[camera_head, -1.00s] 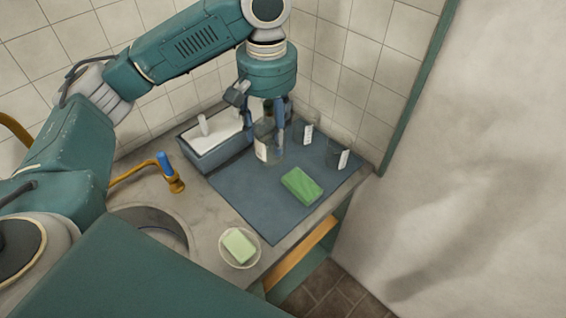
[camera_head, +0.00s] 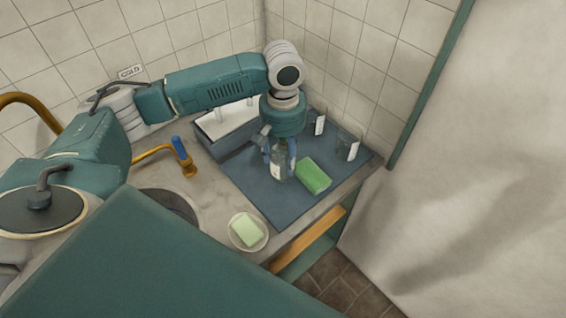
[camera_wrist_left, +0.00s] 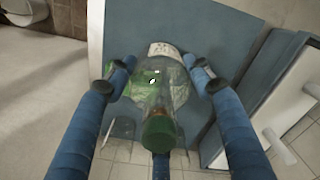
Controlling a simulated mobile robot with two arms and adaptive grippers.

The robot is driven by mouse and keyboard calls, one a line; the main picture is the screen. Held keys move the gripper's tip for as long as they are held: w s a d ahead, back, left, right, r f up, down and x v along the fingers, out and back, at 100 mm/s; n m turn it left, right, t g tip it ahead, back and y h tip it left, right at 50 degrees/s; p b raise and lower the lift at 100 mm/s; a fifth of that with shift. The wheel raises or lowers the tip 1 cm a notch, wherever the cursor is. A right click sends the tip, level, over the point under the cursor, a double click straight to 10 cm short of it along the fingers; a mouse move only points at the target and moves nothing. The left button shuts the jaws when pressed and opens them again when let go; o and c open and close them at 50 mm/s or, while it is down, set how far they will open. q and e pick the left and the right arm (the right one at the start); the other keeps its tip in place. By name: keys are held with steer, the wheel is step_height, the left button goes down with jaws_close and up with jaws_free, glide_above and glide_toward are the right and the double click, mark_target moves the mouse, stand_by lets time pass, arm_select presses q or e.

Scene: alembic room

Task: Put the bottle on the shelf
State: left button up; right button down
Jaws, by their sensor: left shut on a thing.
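The bottle (camera_head: 277,166) is clear glass with a white label. My left gripper (camera_head: 280,157) points down with its blue fingers on either side of it. In the left wrist view, the gripper (camera_wrist_left: 161,80) is shut on the bottle (camera_wrist_left: 158,100), whose green cap faces the camera. The bottle is over the dark blue mat (camera_head: 262,195); I cannot tell if its base touches the mat. I cannot clearly identify the shelf. My right gripper is not in view.
A green sponge (camera_head: 313,176) lies close right of the bottle. Two clear labelled containers (camera_head: 319,124) (camera_head: 351,147) stand behind, near the tiled wall. A grey box (camera_head: 222,137), brass tap (camera_head: 188,168) and soap dish (camera_head: 262,241) are around. A wooden rail (camera_head: 310,240) runs below the counter edge.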

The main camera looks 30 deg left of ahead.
mark_target(283, 166)
arm_select(q)
steer(key=shift+f, duration=2)
steer(key=shift+f+p, duration=0.1)
steer(key=shift+p, duration=0.25)
steer(key=o, duration=1.5)
steer(key=shift+o, duration=0.2)
